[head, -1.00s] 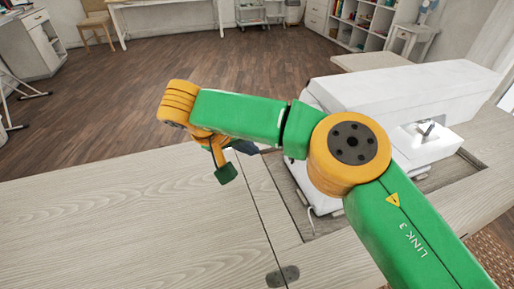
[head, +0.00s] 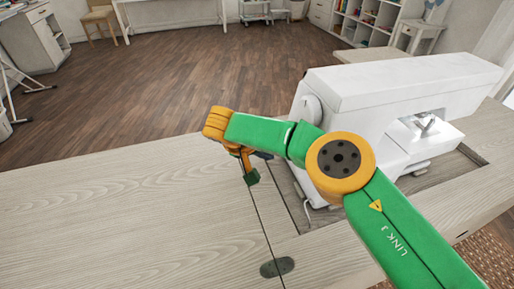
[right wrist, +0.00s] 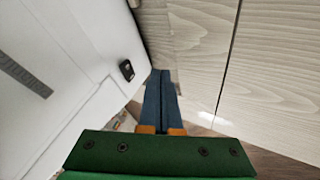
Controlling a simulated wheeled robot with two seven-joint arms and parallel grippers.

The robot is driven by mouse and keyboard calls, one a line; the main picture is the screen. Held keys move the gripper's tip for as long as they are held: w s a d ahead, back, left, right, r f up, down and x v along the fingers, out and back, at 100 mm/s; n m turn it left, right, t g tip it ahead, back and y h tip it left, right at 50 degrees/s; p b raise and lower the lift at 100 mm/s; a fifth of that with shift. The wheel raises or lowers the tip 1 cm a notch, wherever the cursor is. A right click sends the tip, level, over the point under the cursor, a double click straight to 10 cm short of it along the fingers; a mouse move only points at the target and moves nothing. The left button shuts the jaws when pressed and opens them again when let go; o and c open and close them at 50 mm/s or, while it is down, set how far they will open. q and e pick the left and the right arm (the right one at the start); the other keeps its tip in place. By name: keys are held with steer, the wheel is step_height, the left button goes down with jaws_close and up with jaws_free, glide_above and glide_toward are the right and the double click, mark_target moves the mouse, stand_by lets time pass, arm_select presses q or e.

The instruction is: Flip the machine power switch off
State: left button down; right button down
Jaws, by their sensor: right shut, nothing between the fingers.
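The white sewing machine (head: 390,95) stands in the cutout of the wooden cabinet top, partly behind my right arm. In the right wrist view its white side (right wrist: 85,45) fills the left. A small black power switch (right wrist: 127,70) sits on that side near the picture's middle; its on or off position is too small to tell. My right gripper (right wrist: 160,73) is shut and empty, its blue fingertips just right of the switch and seemingly apart from it. In the head view, the right gripper (head: 263,155) is partly hidden beside the machine's left end. My left gripper is not in view.
The pale wooden cabinet top (head: 120,215) is clear on the left. A dark oval fitting (head: 277,267) lies on its front seam. A white cord (head: 306,210) hangs by the machine's lower left. Shelves and a chair stand far back.

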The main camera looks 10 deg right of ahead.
steer(key=shift+w+d+r, duration=0.1)
steer(key=shift+d+r, duration=0.1)
steer(key=shift+d, duration=1.6)
steer(key=shift+d+r+p, duration=0.1)
steer(key=shift+d+p, duration=0.2)
steer(key=shift+p, duration=0.3)
steer(key=shift+w+a+b, duration=0.15)
steer(key=shift+a+b, duration=0.05)
steer(key=shift+b, duration=0.2)
steer(key=shift+w+a, duration=0.1)
steer(key=shift+w, duration=0.4)
steer(key=shift+s, duration=0.1)
